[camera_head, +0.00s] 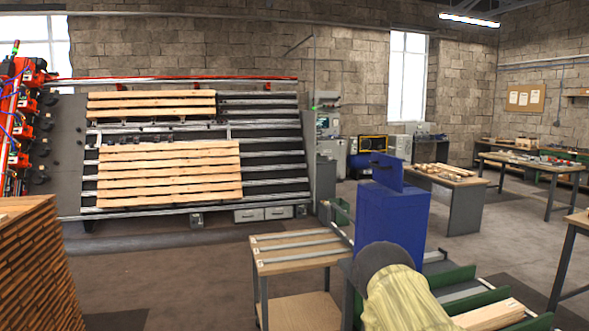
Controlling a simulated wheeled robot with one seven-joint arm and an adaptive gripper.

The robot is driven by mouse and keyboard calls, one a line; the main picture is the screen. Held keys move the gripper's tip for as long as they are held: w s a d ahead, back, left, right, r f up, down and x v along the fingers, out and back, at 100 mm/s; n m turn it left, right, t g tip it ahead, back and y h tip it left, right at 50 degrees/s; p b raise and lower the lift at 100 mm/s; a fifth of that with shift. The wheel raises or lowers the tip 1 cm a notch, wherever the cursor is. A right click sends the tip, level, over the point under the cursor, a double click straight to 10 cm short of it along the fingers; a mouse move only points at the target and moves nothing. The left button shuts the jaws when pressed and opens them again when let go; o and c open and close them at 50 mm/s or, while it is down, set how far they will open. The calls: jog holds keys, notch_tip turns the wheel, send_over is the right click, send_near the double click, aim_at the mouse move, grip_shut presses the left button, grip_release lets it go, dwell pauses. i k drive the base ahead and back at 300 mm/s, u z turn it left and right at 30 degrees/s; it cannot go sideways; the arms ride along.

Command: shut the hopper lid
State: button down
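A tall blue box (391,222), which looks like the hopper, stands right of the picture's middle. A blue panel (387,173), which looks like its lid, stands raised above the top of the box, so the lid appears open. A small dark blue piece sticks out from the panel's left edge. The inside of the box cannot be seen from here. My gripper is not in view.
A rounded grey and pale yellow shape (397,297) covers the lower front of the box. A low wooden-topped table (290,250) stands left of it, green-edged rails (465,288) right. Stacked wood (40,265) stands at the left. Open floor (185,270) lies between.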

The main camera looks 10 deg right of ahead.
aim_at(387, 169)
jog(key=u, duration=0.4)
jog(key=i, duration=1)
jog(key=z, duration=0.35)
